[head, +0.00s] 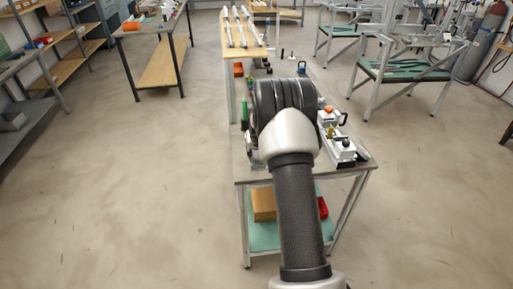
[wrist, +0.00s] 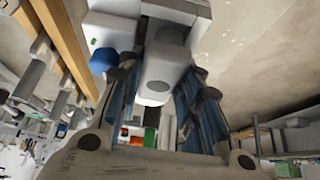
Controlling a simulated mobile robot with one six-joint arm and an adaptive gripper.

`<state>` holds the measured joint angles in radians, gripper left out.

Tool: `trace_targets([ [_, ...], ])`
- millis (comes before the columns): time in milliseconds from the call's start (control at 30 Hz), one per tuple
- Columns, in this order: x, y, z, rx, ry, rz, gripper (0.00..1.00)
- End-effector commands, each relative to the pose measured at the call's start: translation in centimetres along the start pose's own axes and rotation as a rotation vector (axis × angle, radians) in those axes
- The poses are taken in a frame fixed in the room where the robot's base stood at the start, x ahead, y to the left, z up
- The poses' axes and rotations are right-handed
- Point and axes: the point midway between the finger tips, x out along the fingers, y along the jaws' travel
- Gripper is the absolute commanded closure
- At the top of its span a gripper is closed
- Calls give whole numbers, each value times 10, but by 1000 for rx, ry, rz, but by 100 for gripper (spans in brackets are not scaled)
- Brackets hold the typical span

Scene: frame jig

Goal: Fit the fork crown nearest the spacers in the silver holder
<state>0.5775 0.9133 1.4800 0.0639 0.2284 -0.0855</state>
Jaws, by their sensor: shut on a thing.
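In the wrist view my gripper (wrist: 156,98) has its blue-padded fingers closed on the two sides of a pale grey, rounded block (wrist: 162,72), which I take to be the fork crown. Its far end lies against or in front of a light grey body at the top of the view; I cannot tell whether they touch. In the head view my own arm hides the gripper and the held piece. I cannot pick out the silver holder or the spacers with certainty in either view.
The narrow grey bench (head: 358,163) carries white blocks (head: 341,151) at its right edge, an orange-topped one (head: 328,116) and a small blue item (head: 301,68). A wooden-topped table (head: 240,45) with silver tubes stands behind. The floor to the left is clear.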

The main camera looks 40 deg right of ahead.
Motion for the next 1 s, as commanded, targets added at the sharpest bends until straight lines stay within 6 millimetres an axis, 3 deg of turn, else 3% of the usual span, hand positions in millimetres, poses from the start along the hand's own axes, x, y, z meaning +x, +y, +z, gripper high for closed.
trace_targets([
  [433, 11, 1, 9, 0, -9, 1, 96],
  [467, 11, 1, 10, 0, -10, 1, 67],
  [800, 11, 1, 12, 0, -15, 1, 44],
  [1000, 11, 2, 12, 0, -17, 1, 44],
])
